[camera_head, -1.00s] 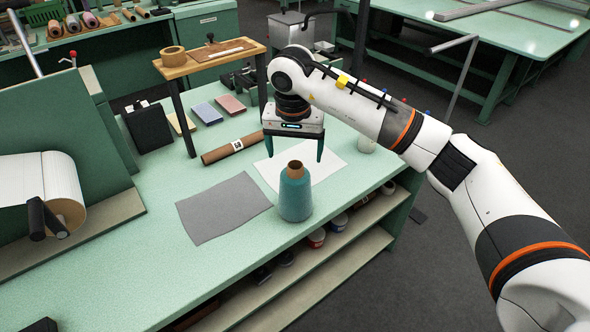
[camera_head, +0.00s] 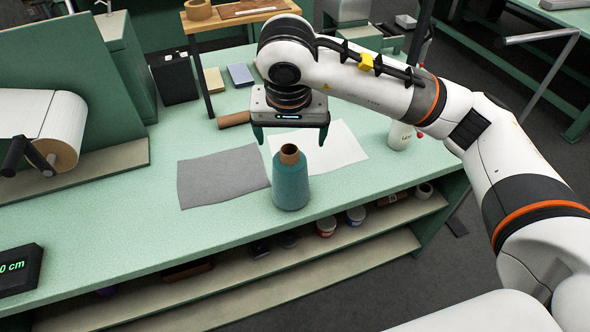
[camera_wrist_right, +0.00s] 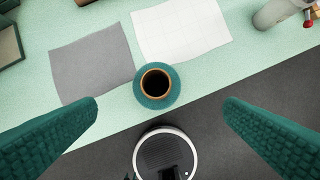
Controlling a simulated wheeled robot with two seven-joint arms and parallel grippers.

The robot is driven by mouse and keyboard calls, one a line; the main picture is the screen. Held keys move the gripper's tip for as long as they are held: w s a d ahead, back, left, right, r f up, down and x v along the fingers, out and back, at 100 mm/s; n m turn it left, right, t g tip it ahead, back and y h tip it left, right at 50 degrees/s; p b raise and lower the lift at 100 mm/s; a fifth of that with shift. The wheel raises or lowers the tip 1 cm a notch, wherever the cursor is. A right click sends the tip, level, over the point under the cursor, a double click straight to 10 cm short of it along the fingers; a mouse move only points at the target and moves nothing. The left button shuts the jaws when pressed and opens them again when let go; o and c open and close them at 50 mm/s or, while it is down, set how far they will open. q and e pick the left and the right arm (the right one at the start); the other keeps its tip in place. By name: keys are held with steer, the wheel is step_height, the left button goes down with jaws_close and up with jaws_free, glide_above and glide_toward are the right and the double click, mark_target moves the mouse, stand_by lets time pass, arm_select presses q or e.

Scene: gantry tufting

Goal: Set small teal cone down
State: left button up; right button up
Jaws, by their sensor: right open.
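The small teal cone (camera_head: 290,183) stands upright on the green bench top near its front edge, with its brown core tube showing at the top. In the right wrist view the cone (camera_wrist_right: 156,86) is seen from above, between and beyond the two fingers. My right gripper (camera_head: 291,140) is open and above the cone, its two teal fingers spread wide; it looks apart from the cone. The fingers also show in the right wrist view (camera_wrist_right: 160,112). My left gripper is not in view.
A grey sheet (camera_head: 222,176) lies left of the cone and a white sheet (camera_head: 335,148) behind it. A paper roll (camera_head: 60,130) and a display box (camera_head: 18,270) are at left.

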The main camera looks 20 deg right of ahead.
mark_target(289, 154)
steer(key=x, duration=0.2)
steer(key=p+x, duration=0.1)
steer(key=x, duration=0.1)
steer(key=a+p+x, duration=0.1)
steer(key=x, duration=0.1)
steer(key=shift+s+f, duration=0.1)
steer(key=shift+f, duration=0.05)
steer(key=shift+d+f+p, duration=0.3)
steer(key=shift+f+p, duration=0.05)
steer(key=shift+f, duration=0.1)
steer(key=p+x, duration=0.1)
steer(key=x, duration=0.2)
steer(key=shift+w+f+p, duration=0.3)
steer(key=shift+w+p, duration=0.05)
steer(key=shift+p, duration=0.05)
steer(key=shift+w+f, duration=0.15)
steer(key=shift+f, duration=0.35)
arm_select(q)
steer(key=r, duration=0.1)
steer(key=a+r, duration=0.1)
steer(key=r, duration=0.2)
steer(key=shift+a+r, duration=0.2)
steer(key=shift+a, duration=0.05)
arm_select(e)
steer(key=shift+c, duration=1.4)
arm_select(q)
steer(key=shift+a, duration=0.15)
arm_select(e)
steer(key=shift+r, duration=0.1)
steer(key=c, duration=1.4)
